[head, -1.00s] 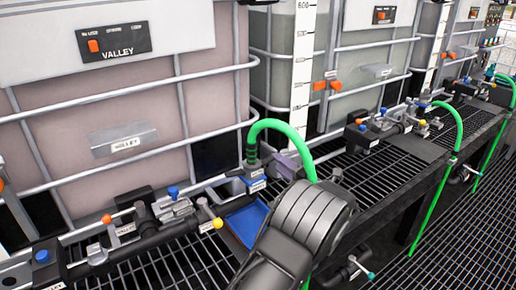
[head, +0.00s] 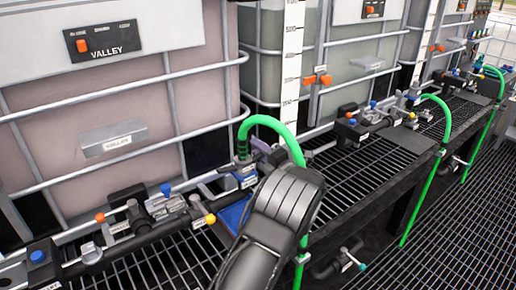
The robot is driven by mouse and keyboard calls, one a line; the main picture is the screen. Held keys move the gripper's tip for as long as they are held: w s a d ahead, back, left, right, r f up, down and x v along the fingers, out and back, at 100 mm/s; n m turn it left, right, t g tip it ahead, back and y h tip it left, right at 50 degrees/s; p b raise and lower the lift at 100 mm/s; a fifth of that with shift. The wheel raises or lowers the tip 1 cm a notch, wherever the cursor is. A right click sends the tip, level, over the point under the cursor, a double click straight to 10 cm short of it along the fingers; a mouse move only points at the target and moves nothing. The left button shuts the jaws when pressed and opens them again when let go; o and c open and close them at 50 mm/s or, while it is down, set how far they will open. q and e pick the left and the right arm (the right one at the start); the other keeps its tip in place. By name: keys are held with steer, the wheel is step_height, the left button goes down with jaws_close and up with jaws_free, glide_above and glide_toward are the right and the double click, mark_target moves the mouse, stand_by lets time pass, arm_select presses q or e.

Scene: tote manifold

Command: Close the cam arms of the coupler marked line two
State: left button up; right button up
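A dark coupler (head: 243,165) with a small label sits on the rack below the tanks. A green hose (head: 268,122) rises from it and loops down to the right. The label is too small to read, so I cannot tell which coupler is marked line two. My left arm's thick black wrist fills the lower middle. My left gripper (head: 266,163) is at its far end, close by the coupler. The wrist hides most of the gripper, and its fingers and any contact are not clear. The cam arms cannot be made out. My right gripper is out of view.
A blue tray (head: 234,214) lies on the grating beside my wrist. Valve fittings with yellow, orange and blue knobs (head: 167,190) stand to the left. Further fittings (head: 365,122) and green hoses (head: 433,160) stand to the right. Caged tanks (head: 110,110) stand behind.

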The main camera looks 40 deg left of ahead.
arm_select(q)
steer(key=shift+w+a, duration=0.1)
steer(key=shift+a, duration=0.05)
steer(key=shift+c, duration=0.3)
jaws_close()
